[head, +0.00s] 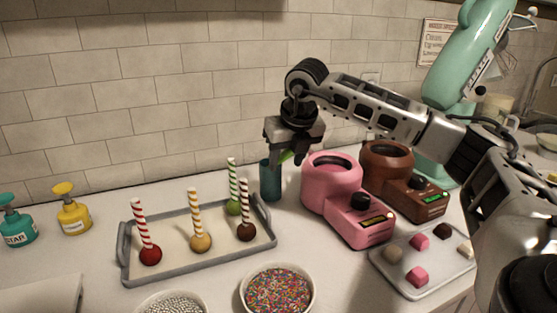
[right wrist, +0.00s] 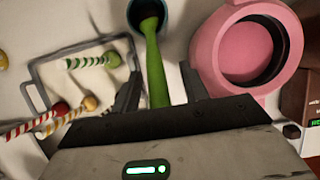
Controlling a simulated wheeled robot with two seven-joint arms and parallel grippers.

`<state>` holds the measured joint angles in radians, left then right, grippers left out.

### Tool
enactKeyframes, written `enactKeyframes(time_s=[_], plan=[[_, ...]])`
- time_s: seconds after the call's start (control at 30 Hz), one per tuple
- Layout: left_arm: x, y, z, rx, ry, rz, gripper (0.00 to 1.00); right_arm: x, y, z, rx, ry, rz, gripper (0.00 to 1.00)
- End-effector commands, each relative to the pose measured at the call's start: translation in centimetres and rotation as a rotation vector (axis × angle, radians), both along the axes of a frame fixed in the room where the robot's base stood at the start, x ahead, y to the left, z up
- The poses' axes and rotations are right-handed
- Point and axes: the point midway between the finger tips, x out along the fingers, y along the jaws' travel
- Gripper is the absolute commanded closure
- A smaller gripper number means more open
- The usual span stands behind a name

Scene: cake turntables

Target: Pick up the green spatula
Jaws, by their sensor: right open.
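The green spatula (right wrist: 155,68) stands in a teal cup (right wrist: 140,8), its handle sticking out toward the camera in the right wrist view. In the head view only a small bit of the spatula (head: 286,156) shows above the teal cup (head: 270,182). My right gripper (head: 288,157) is over the cup and points down. In the right wrist view its two fingers (right wrist: 160,92) are open, with the green handle between them. I cannot tell whether either finger touches it. My left gripper is not in view.
A pink melting pot (head: 331,180) stands close to the right of the cup, with a brown one (head: 388,162) behind. A grey-rimmed tray (head: 190,272) with several striped-stick cake pops lies to the left. Bowls of sprinkles (head: 279,289) are in front. The tiled wall is behind.

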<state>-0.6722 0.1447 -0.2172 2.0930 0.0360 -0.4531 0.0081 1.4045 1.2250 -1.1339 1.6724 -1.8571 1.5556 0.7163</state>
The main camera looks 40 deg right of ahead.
Motion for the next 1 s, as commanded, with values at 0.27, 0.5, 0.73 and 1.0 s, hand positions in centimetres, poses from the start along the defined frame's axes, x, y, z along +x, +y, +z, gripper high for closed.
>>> enactKeyframes(time_s=[0.27,0.5,0.73,1.0], plan=[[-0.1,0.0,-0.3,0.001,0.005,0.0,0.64,0.0,0.0,0.0,0.001,0.0,0.001,0.78],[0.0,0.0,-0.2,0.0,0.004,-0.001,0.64,0.0,0.0,0.0,0.0,-0.001,0.001,1.0],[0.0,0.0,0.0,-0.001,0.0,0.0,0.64,0.1,0.1,0.8,0.0,-0.004,0.001,1.0],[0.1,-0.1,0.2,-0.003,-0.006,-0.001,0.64,0.1,0.1,6.0,0.002,-0.007,0.001,1.0]])
